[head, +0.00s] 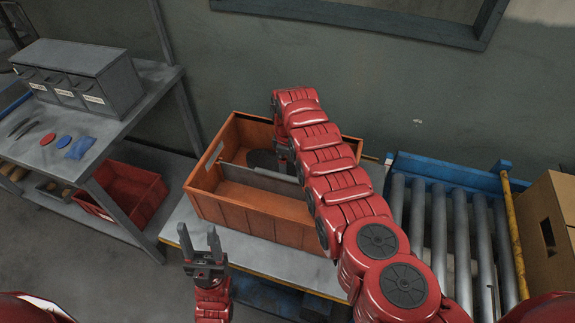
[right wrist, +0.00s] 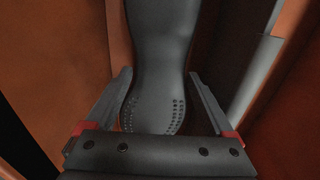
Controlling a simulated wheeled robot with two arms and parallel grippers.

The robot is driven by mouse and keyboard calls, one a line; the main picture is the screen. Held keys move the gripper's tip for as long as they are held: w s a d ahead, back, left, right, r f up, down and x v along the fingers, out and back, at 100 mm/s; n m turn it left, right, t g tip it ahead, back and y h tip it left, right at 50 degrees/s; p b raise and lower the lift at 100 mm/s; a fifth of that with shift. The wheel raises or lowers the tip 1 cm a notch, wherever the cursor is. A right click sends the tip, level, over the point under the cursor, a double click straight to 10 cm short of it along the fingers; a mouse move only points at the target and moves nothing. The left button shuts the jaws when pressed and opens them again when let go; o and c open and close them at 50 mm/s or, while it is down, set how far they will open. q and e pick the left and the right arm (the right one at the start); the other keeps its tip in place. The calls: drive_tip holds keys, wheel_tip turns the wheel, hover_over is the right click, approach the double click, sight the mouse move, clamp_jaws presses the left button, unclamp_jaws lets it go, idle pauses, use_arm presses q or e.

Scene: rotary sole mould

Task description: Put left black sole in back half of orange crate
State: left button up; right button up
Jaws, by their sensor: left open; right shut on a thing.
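The orange crate (head: 255,213) stands on a table in the middle of the head view, with a grey divider (head: 262,178) across it. My right arm reaches over the crate and down into its back half. My right gripper (right wrist: 158,82) is shut on the black sole (right wrist: 158,40), which shows between its fingers in the right wrist view. In the head view the dark sole (head: 262,159) shows behind the divider, partly hidden by my arm. I cannot tell whether it touches the crate floor. My left gripper (head: 199,238) is open and empty, in front of the crate.
A blue-framed roller conveyor (head: 440,215) stands right of the crate, with a cardboard box (head: 555,225) beyond it. At left a grey bench holds a drawer cabinet (head: 80,75), with a red bin (head: 135,188) below. A wall rises behind the crate.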

drive_tip(key=shift+f+b, duration=0.9)
drive_tip(key=shift+f, duration=0.2)
drive_tip(key=o, duration=1.3)
